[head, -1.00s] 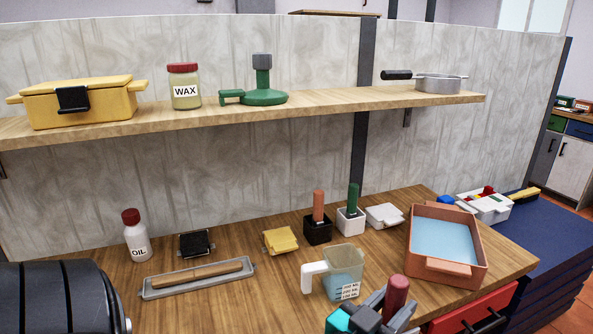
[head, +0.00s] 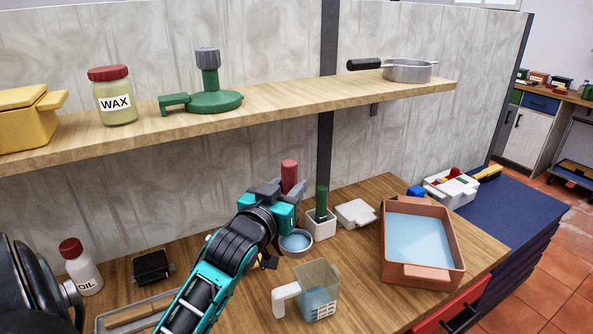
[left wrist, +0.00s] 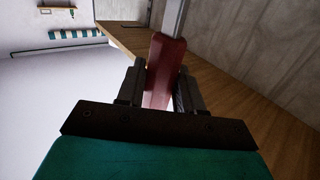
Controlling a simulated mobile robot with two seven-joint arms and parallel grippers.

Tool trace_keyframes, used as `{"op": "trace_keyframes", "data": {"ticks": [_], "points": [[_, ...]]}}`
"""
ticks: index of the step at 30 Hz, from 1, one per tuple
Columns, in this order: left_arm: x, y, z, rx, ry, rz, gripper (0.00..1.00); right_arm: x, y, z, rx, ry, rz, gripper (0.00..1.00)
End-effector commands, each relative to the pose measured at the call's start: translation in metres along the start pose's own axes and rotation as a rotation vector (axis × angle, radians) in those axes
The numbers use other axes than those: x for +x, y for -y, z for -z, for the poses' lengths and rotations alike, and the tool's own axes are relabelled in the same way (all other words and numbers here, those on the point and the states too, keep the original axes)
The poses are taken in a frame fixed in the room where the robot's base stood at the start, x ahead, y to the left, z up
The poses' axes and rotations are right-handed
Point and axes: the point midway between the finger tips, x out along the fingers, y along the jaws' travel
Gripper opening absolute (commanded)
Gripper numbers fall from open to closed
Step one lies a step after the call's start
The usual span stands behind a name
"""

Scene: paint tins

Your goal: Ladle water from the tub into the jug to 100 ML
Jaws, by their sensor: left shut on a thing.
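My left gripper (head: 283,190) is shut on the red handle (head: 289,174) of the ladle; the handle also shows between the fingers in the left wrist view (left wrist: 163,75). The ladle's round grey bowl (head: 296,242) hangs below the gripper, just behind the jug's rim; its inside looks bluish. The clear jug (head: 322,280) with a white handle stands on the bench with blue water low in it; its markings are too small to read. The terracotta tub (head: 424,274) of light-blue water stands to the right. My right gripper is not in view.
A white block with a green handle (head: 321,205) and a white dish (head: 355,213) stand behind the jug. An oil bottle (head: 82,268), a black box (head: 152,266) and a grey tray (head: 104,322) are at left. The shelf (head: 270,101) runs above.

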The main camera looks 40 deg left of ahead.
Motion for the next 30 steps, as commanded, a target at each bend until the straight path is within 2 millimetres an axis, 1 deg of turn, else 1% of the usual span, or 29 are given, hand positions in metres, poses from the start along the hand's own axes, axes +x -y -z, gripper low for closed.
{"op": "trace_keyframes", "data": {"ticks": [2, 7, 13, 17, 28, 30], "points": [[0.001, 0.003, 0.003, -0.002, -0.002, 0.004, 0.00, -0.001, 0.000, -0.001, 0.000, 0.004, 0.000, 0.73], [0.001, 0.003, 0.003, -0.002, -0.002, 0.004, 0.00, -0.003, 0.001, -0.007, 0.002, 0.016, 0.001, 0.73], [0.000, 0.002, 0.002, -0.001, -0.001, 0.004, 0.00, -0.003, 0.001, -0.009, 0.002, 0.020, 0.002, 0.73], [0.001, 0.000, -0.005, 0.019, 0.003, 0.005, 0.00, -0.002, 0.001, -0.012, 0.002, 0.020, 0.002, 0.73], [0.004, -0.012, -0.040, 0.125, 0.026, 0.006, 0.00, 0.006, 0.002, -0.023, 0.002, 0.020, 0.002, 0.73], [0.004, -0.012, -0.036, 0.126, 0.024, 0.006, 0.00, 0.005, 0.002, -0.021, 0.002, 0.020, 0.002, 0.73]]}}
